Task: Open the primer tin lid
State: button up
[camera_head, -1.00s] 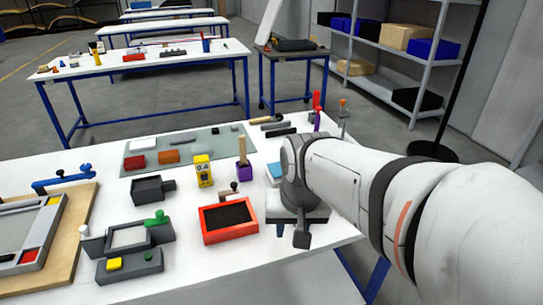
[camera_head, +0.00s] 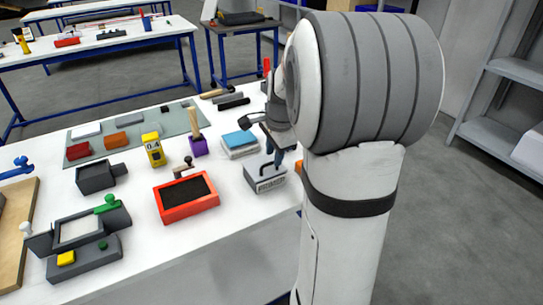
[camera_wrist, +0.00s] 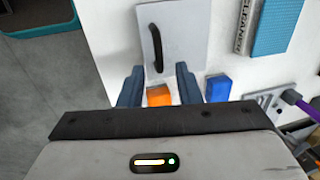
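The primer tin (camera_head: 266,178) is a grey box with a printed label on its front, near the table's right edge. In the wrist view I see its flat grey lid (camera_wrist: 185,42) from above, with a curved black handle (camera_wrist: 156,48). The lid appears shut. My gripper (camera_wrist: 160,72) is open, its two blue-grey fingers apart and on either side of the handle's near end in the picture. No contact shows. In the head view my gripper (camera_head: 273,150) hangs over the tin, partly hidden by my arm.
A tin marked CLEANER (camera_wrist: 243,28) with a blue top (camera_wrist: 276,28) stands beside the primer tin. An orange block (camera_wrist: 159,95) and a blue block (camera_wrist: 218,87) lie close by. A red tray (camera_head: 187,214) stands left of the tin. The table edge is close.

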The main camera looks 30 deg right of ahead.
jog(key=shift+w+f, duration=0.1)
jog(key=shift+f, duration=0.7)
jog(key=shift+c, duration=0.5)
grip_shut()
